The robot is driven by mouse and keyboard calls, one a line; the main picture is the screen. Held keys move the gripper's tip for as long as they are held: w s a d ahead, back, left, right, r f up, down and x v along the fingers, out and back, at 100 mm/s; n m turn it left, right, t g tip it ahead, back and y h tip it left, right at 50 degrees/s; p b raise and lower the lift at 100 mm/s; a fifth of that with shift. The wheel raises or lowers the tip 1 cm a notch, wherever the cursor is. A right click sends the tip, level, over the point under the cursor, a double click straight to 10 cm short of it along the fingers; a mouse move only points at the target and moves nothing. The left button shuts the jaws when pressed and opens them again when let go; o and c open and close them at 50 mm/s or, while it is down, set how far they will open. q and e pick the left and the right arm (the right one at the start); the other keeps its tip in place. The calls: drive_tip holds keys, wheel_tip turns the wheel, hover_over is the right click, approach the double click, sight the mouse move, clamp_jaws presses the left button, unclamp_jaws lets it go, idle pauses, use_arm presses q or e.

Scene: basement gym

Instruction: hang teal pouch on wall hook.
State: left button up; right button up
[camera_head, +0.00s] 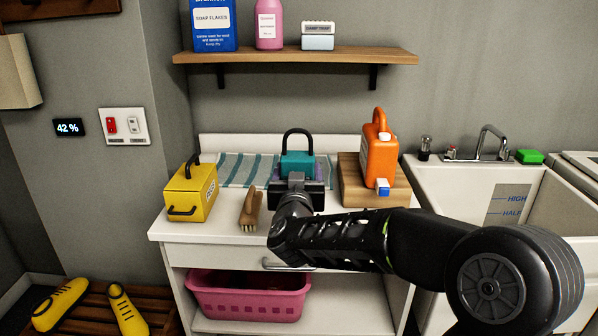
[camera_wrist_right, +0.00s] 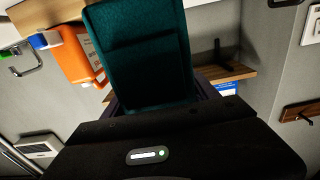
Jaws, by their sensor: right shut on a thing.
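The teal pouch (camera_head: 297,165) has a black loop handle standing upright on top. It is over the white counter (camera_head: 185,233), in front of the striped towel. My right gripper (camera_head: 297,186) is shut on its near side; I cannot tell whether the pouch still touches the counter. In the right wrist view the pouch (camera_wrist_right: 140,62) fills the upper middle, close to the gripper (camera_wrist_right: 160,108), and its handle is out of sight. A wooden rail with a dark hook (camera_wrist_right: 299,113) shows at the right of that view. My left gripper is not in view.
A yellow box (camera_head: 190,192), a brush (camera_head: 250,210) and an orange jug (camera_head: 380,150) on a wooden block flank the pouch. A shelf (camera_head: 295,55) with boxes and a bottle is above. A beige hanging thing (camera_head: 18,72) is at left, the sink (camera_head: 480,190) at right.

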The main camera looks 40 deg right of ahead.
drive_tip(key=a, duration=0.2)
drive_tip(key=a+f+n+y, duration=0.1)
drive_tip(key=shift+w+a+t, duration=0.25)
drive_tip(key=shift+a+t, duration=0.15)
drive_tip(key=a+f+n+t+y, duration=0.1)
drive_tip(key=a+f+n+y, duration=0.2)
drive_tip(key=a+f, duration=0.7)
drive_tip(key=w+a+f+n+t+y, duration=0.1)
drive_tip(key=a+f+n+t+y, duration=0.1)
drive_tip(key=a+f+y, duration=0.5)
drive_tip(key=a+f+n, duration=0.1)
drive_tip(key=a+f, duration=0.2)
drive_tip(key=f, duration=0.2)
drive_tip(key=shift+w+a+f+n, duration=0.15)
drive_tip(key=shift+a+f+n, duration=0.05)
drive_tip(key=shift+n, duration=0.1)
